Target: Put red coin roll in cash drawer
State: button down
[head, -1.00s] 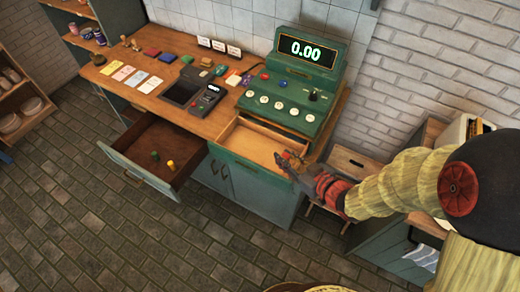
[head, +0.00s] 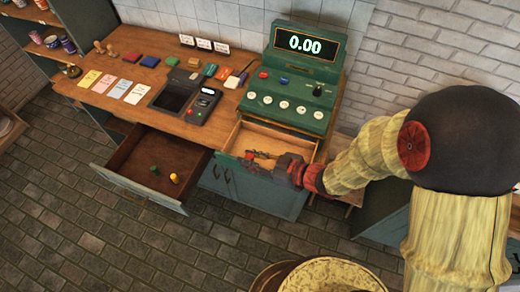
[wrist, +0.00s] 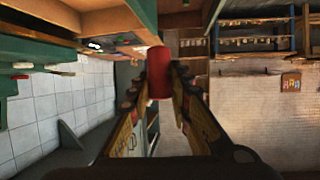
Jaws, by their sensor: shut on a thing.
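The red coin roll (wrist: 159,74) is held between the two fingertips of my gripper (wrist: 160,85) in the wrist view. In the head view my gripper (head: 258,160) is at the front edge of the open cash drawer (head: 280,137), under the green cash register (head: 290,85). The drawer has a light wooden inside, and the part I can see looks empty. The gripper and arm cover part of its front. From the head view I cannot tell whether the roll is above the drawer or just in front of it.
A second open drawer (head: 125,186) to the left holds a green roll (head: 154,170) and a yellow roll (head: 174,178). A card terminal (head: 200,107) and coloured cards lie on the wooden counter (head: 140,75). A round barrel-like top (head: 330,275) is at the bottom.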

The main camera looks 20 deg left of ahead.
jog(key=w+d+f, duration=0.2)
jog(key=w+f, duration=0.1)
jog(key=w, duration=0.1)
jog(key=w+d+f, duration=0.2)
jog(key=w+f, duration=0.1)
jog(key=w, duration=0.1)
jog(key=w+d+f+b, duration=0.1)
jog(key=w+d+f, duration=0.1)
jog(key=w+f, duration=0.1)
jog(key=shift+w, duration=0.4)
jog(key=shift+w+d+f, duration=0.2)
jog(key=shift+d+f, duration=0.05)
jog(key=shift+f, duration=0.1)
jog(key=shift+w+f+b, duration=0.1)
jog(key=shift+f+b, duration=0.2)
jog(key=shift+f, duration=1.25)
jog(key=shift+f, duration=0.1)
jog(key=c, duration=1.7)
grip_release()
jog(key=shift+o, duration=0.3)
